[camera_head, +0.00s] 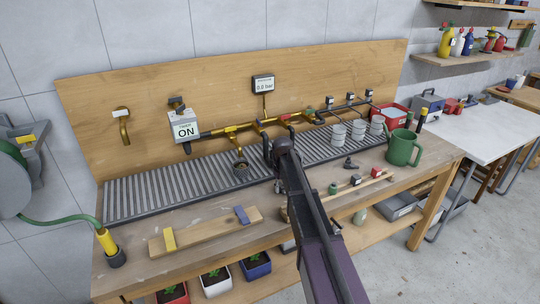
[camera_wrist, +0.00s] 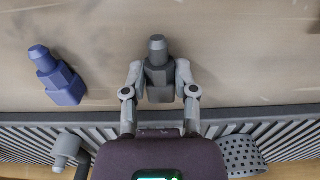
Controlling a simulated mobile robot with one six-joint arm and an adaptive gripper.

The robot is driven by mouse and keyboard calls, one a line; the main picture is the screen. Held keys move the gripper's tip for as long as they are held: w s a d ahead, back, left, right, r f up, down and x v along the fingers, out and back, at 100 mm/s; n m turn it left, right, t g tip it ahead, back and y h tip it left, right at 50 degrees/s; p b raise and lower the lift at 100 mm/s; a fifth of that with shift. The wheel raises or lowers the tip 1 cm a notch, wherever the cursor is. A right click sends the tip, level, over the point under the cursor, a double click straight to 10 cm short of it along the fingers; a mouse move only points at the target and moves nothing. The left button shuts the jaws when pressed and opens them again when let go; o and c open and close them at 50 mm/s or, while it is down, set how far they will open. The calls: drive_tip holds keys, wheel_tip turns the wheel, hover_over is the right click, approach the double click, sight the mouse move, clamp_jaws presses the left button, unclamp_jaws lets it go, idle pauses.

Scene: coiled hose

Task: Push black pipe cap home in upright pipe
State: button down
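A dark grey stepped piece, which looks like the black pipe cap (camera_wrist: 159,80), is between my gripper's fingertips (camera_wrist: 160,76) in the wrist view. It has a wide faceted body and a narrower round end. Both fingertips appear to touch its sides. A shadow falls on the bench beside it; its exact height is unclear. Dark curved piping (camera_head: 266,146) stands just left of my arm's end at the back of the bench. I cannot tell which part is the upright pipe.
A blue fitting (camera_wrist: 57,78) is beside the gripper in the wrist view. A perforated grey cup (camera_wrist: 241,155) and a grey pipe end (camera_wrist: 66,149) are over the slatted drain (camera_head: 170,185). A green jug (camera_head: 403,148) is at right. A wooden strip (camera_head: 205,232) lies front left.

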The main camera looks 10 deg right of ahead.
sight(281, 187)
idle(0.6)
drive_tip(key=shift+r+p, duration=2.55)
wheel_tip(281, 187, up, 21)
drive_tip(key=p, duration=2.1)
drive_tip(key=shift+d+f, duration=0.1)
drive_tip(key=shift+d, duration=0.05)
